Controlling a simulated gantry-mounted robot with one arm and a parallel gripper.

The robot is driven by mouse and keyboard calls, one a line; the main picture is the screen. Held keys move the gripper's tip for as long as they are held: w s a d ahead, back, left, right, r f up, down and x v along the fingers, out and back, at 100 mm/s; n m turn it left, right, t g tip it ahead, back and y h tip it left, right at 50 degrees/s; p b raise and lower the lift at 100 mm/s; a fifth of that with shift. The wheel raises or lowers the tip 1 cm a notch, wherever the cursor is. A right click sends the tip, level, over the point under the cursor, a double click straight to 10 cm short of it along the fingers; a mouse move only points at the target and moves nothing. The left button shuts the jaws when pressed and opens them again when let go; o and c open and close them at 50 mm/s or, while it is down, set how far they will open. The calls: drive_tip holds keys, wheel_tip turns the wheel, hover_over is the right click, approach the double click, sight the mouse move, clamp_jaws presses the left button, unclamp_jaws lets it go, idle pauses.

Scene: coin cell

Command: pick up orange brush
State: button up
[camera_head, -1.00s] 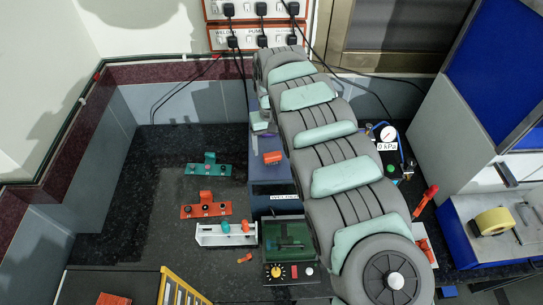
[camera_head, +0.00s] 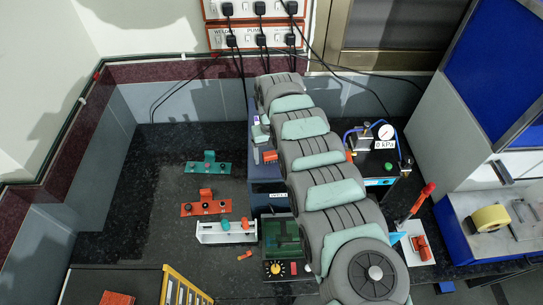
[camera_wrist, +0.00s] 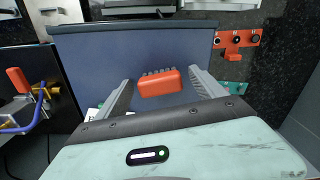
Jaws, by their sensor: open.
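The orange brush (camera_wrist: 159,84) is a small orange block with dark bristles along its far edge in the wrist view. It lies on the flat top of the blue-grey welder box (camera_wrist: 130,45). In the head view the brush (camera_head: 270,157) shows just left of my arm. My gripper (camera_wrist: 160,76) is open, with one finger left of the brush and one right of it. Gaps show on both sides in the wrist view. I cannot tell the height of the fingertips over the box. My arm hides much of the box in the head view.
A red knob bracket (camera_head: 206,205), a teal bracket (camera_head: 208,164) and a white rack (camera_head: 226,234) stand left of the box. A gauge unit (camera_head: 385,133) and a red-handled lever (camera_head: 424,195) stand to the right. The dark bench at the far left is clear.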

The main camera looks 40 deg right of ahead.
sight(272, 153)
drive_tip(key=c, duration=1.4)
drive_tip(key=shift+c, duration=0.2)
wheel_tip(272, 153, up, 20)
drive_tip(key=b, duration=0.3)
